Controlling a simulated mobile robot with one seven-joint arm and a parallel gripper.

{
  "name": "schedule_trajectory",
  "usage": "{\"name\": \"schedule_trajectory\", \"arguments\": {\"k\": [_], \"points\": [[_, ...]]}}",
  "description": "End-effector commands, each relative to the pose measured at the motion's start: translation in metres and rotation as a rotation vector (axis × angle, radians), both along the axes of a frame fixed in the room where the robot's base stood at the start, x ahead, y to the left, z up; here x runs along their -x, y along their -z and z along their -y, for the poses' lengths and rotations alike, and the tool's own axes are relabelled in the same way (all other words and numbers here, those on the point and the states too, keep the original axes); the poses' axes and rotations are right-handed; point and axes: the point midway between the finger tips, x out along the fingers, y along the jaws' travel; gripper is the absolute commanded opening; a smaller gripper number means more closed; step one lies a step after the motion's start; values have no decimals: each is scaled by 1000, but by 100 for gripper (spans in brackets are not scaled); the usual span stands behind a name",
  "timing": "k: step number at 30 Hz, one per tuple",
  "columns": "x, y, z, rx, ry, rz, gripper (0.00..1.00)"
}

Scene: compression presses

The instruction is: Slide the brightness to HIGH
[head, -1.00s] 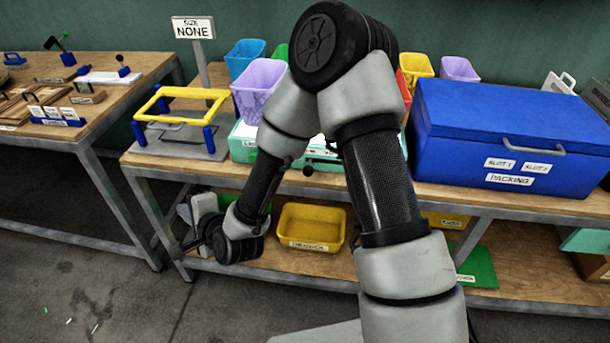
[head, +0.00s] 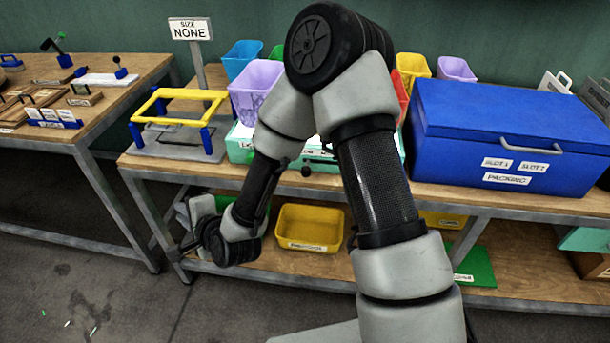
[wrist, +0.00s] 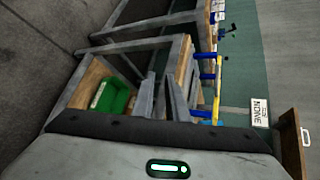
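A mint-green box (head: 240,153) with a partly hidden label starting with "L" stands on the middle bench behind my arm. A small dark knob (head: 306,171) shows at its front, by the bench edge. I cannot read a brightness scale or a HIGH mark, and my arm covers much of the box. My gripper (wrist: 163,82) is open and empty in the wrist view, its two grey fingers apart. It is low, in front of the bench's left end, away from the mint-green box. In the head view the fingers are not clear.
A yellow-handled frame press (head: 180,105) stands left of the mint-green box, with a SIZE NONE sign (head: 190,29) behind. A blue PACKING box (head: 510,125) fills the bench's right. A yellow bin (head: 308,228) is on the lower shelf. Open floor (head: 70,285) lies front left.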

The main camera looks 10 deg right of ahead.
Motion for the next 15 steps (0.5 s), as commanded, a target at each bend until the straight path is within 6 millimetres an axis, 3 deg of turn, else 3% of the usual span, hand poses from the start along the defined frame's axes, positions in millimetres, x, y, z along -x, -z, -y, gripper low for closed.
{"name": "schedule_trajectory", "arguments": {"k": [1,5,9,12,15], "points": [[2,7,1,23,4,-1,22],[11,47,18,193,42,9,43],[24,96,71,562,120,71,43],[30,104,119,864,185,146,43],[35,88,160,1147,261,231,43]]}}
